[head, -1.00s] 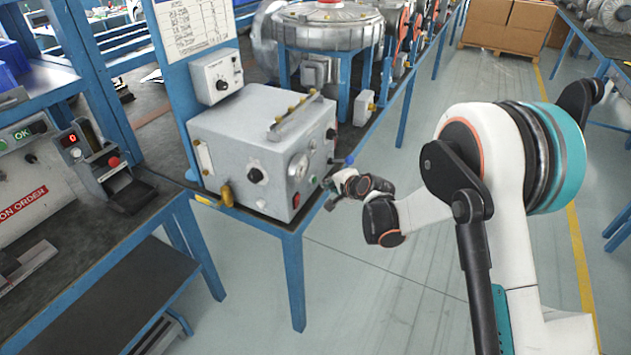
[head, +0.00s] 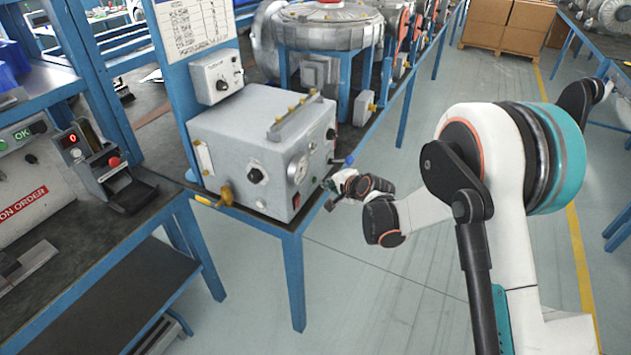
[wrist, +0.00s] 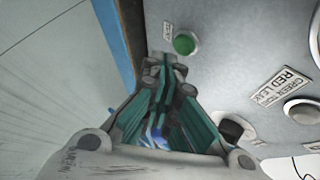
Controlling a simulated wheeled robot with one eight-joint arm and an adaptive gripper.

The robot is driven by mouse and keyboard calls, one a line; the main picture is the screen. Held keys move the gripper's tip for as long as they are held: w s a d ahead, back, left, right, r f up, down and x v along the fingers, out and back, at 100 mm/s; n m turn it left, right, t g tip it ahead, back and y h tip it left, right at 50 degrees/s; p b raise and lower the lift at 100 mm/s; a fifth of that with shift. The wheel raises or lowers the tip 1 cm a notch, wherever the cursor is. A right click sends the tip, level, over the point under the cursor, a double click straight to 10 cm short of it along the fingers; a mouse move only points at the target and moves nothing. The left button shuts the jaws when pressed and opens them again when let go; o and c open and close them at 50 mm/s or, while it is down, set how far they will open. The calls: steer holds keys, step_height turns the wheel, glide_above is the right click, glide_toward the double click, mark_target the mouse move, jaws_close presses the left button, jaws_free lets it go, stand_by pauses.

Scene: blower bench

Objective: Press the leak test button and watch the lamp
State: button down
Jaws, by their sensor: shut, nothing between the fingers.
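The grey test box (head: 240,150) stands on the blue bench, with a gauge (head: 300,169) and a small red button (head: 296,201) on its right-hand face. My gripper (head: 332,193) is beside that face, small and partly hard to make out. In the wrist view my gripper (wrist: 165,68) is shut and empty, its fingertips close to a round green button (wrist: 185,43). I cannot tell whether they touch it. A label reading "RED LEAK" (wrist: 285,86) lies beside a pale grey dome (wrist: 302,111), which looks like an unlit lamp.
A black knob (wrist: 231,130) is partly hidden behind my gripper. A blue-tipped lever (head: 349,160) sticks out near it. Open floor (head: 370,290) lies right of the bench.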

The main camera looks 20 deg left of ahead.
stand_by(0.3)
steer(key=shift+a, duration=0.4)
steer(key=shift+a+b, duration=0.3)
steer(key=shift+a, duration=0.1)
stand_by(0.6)
steer(key=shift+d, duration=0.8)
steer(key=shift+d, duration=0.1)
steer(key=d, duration=0.3)
steer(key=d+b, duration=0.1)
steer(key=shift+s+d, duration=0.25)
steer(key=shift+d, duration=0.15)
steer(key=shift+r, duration=0.1)
stand_by(0.3)
